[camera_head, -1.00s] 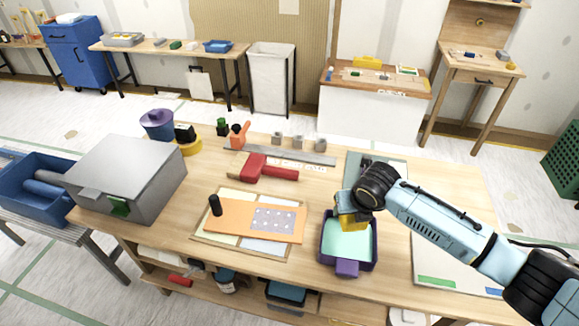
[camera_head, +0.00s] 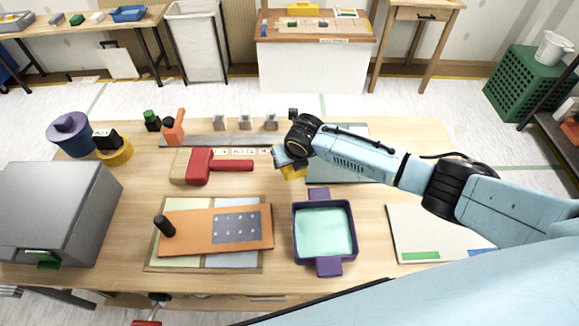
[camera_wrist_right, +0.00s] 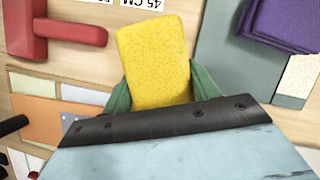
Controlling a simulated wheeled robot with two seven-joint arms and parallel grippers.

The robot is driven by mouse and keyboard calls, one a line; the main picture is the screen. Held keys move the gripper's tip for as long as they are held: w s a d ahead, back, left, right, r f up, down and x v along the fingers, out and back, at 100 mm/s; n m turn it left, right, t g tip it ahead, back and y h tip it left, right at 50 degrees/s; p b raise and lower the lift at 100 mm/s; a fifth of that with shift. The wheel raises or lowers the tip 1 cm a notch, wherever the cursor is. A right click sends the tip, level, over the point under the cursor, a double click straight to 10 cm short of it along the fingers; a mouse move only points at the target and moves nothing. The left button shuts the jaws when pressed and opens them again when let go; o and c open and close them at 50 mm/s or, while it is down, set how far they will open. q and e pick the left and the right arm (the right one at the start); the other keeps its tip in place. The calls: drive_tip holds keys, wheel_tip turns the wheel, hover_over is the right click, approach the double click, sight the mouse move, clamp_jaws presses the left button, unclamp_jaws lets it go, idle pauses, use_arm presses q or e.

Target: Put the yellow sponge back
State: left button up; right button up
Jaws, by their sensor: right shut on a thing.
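The yellow sponge (camera_head: 292,172) is held by my right gripper (camera_head: 288,160), above the wooden table, just right of the red brush handle. In the right wrist view the yellow sponge (camera_wrist_right: 155,62) sits between the green fingers of my right gripper (camera_wrist_right: 158,88), which are shut on its sides. The sponge looks clear of other things, but its height above the table is hard to tell. My left gripper is not in view.
The purple tray (camera_head: 297,235) with a pale green inside stands below the gripper. A red brush (camera_head: 200,166), a grey ruler (camera_head: 215,141) and an orange board (camera_head: 190,228) lie leftward. A purple folded thing (camera_wrist_right: 283,22) lies on a grey-green mat (camera_wrist_right: 222,60).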

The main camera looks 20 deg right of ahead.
wheel_tip(320, 180, down, 2)
drive_tip(key=shift+w+f, duration=0.15)
drive_tip(key=shift+f, duration=0.1)
drive_tip(key=shift+f+b, duration=0.35)
drive_tip(key=shift+f, duration=0.5)
drive_tip(key=shift+f+b, duration=0.4)
drive_tip(key=shift+f, duration=0.2)
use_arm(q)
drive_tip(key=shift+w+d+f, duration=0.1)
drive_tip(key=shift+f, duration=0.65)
use_arm(e)
drive_tip(key=o, duration=1)
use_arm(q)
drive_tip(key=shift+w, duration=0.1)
use_arm(e)
drive_tip(key=shift+r, duration=0.15)
drive_tip(key=shift+r+p, duration=0.25)
drive_tip(key=shift+p, duration=0.05)
use_arm(q)
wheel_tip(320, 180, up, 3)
drive_tip(key=p, duration=0.2)
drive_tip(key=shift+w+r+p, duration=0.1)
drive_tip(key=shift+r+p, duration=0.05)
drive_tip(key=shift+p, duration=0.2)
use_arm(e)
drive_tip(key=v, duration=1.2)
drive_tip(key=shift+w+r, duration=0.1)
drive_tip(key=shift+r, duration=0.2)
